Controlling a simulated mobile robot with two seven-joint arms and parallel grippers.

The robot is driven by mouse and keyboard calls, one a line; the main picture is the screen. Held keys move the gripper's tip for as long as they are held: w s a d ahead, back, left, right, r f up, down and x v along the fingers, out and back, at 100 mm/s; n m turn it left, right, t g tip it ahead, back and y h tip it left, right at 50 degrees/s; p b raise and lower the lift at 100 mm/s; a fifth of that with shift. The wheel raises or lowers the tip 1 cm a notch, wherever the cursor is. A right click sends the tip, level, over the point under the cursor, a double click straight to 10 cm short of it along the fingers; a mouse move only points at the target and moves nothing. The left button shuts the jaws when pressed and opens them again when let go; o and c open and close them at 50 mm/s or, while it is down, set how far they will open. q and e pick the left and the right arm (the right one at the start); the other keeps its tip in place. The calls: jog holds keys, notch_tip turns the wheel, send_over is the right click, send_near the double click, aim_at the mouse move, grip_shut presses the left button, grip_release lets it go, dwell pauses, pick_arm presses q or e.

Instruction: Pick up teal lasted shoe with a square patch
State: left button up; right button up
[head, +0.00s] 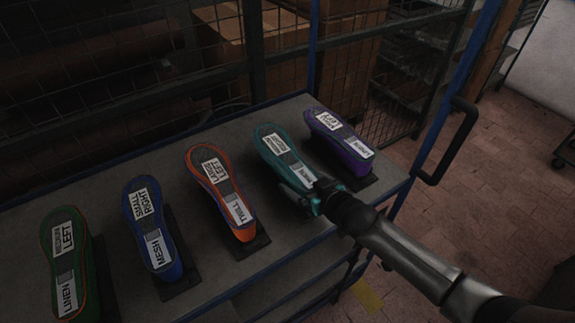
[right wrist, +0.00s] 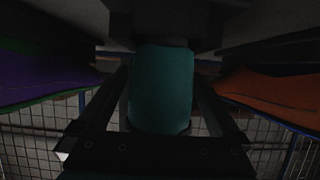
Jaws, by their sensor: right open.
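The teal lasted shoe (head: 278,150) stands on the cart's grey top, between the orange and the purple shoe. It has white labels and a grey square patch on its upper face. My right gripper (head: 308,196) is at the near end of the teal shoe, low beside it. In the right wrist view the teal shoe (right wrist: 162,88) fills the middle, between the two fingers of my open right gripper (right wrist: 160,115). Whether the fingers touch it I cannot tell. My left gripper is out of view.
Orange (head: 219,190), blue (head: 152,226), green (head: 68,262) and purple (head: 338,140) shoes stand in the same row on dark stands. The purple one is close to my right gripper. A wire mesh panel (head: 130,60) rises behind, and a black handle (head: 457,140) sticks out at right.

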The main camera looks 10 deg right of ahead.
jog(key=shift+w+a+f, duration=0.25)
jog(key=shift+w, duration=0.3)
grip_shut()
dwell(0.5)
jog(key=shift+r, duration=0.2)
